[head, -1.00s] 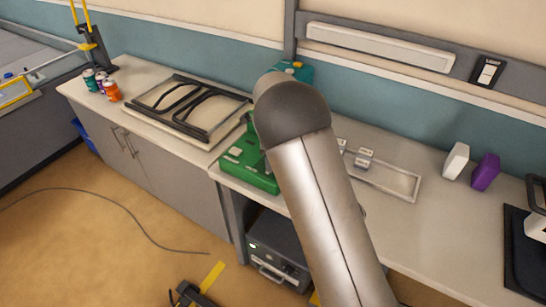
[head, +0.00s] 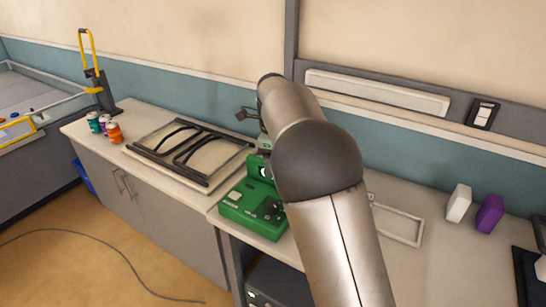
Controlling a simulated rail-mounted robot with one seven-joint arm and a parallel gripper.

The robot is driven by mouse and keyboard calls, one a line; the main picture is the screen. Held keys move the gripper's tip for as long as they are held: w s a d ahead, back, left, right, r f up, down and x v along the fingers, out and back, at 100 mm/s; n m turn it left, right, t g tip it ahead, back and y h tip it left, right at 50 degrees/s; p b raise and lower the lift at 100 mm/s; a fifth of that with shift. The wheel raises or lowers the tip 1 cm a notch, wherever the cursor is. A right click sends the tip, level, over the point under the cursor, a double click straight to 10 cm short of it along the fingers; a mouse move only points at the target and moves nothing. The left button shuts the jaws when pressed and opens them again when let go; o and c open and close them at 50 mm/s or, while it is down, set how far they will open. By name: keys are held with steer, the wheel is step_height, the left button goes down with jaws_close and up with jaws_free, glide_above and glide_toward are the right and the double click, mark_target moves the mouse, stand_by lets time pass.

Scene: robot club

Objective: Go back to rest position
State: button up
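My arm rises through the middle of the head view, bent at a dark rounded joint, and its far part reaches back toward the wall. My gripper (head: 244,114) seems to be the small dark part that shows just left of the arm's far end, above the counter and the green machine. It is mostly hidden behind the arm, and I cannot tell whether it is open or shut. I see nothing held in it.
A green machine (head: 243,207) stands on the counter, partly behind my arm. A shallow tray (head: 418,230), a white block (head: 459,203) and a purple block (head: 490,214) are at right.

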steer(key=shift+r, duration=1)
steer(key=s+d+n+y, duration=0.1)
steer(key=s+d+n, duration=0.6)
steer(key=s+d, duration=0.45)
steer(key=s+d+f+n, duration=0.2)
steer(key=s+n, duration=0.5)
steer(key=s, duration=0.4)
steer(key=s+d+f+n+h, duration=0.1)
steer(key=s+d+f+n, duration=0.2)
steer(key=s+n, duration=0.4)
steer(key=s+f, duration=0.1)
steer(key=s, duration=0.4)
steer(key=shift+d+f, duration=0.15)
steer(key=shift+f, duration=0.2)
